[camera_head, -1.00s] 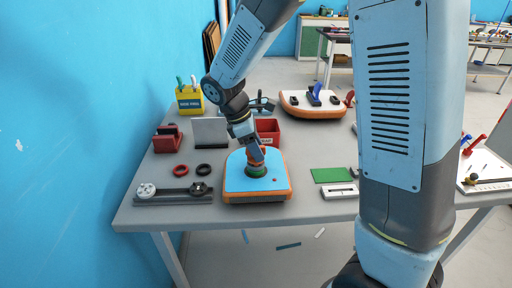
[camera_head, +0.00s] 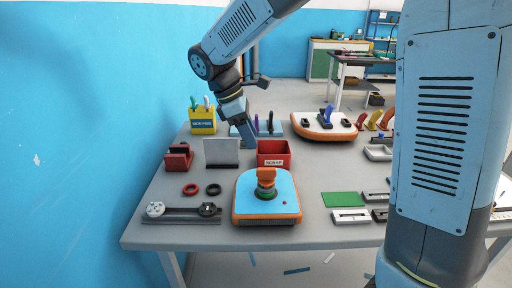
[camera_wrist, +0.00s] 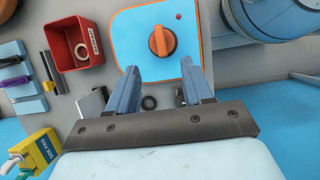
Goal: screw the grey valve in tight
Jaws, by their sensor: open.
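An orange knob (camera_head: 266,178) stands upright on the near blue board with the orange rim (camera_head: 285,203); a green ring shows at its base. It also shows from above in the wrist view (camera_wrist: 162,41). A pale grey round valve piece (camera_head: 155,209) sits at the left end of a dark rail (camera_head: 181,215), with a black one (camera_head: 207,209) at its right end. I cannot tell for sure which piece is the grey valve. My gripper (camera_head: 250,140) is open and empty, behind and above the board; its spread fingers show in the wrist view (camera_wrist: 160,68).
A red scrap bin (camera_head: 273,153) stands behind the board, with a grey upright plate (camera_head: 221,152) to its left. Red (camera_head: 190,190) and black (camera_head: 213,189) rings lie behind the rail. A green mat (camera_head: 343,199) lies to the right. A second board (camera_head: 345,126) stands farther back.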

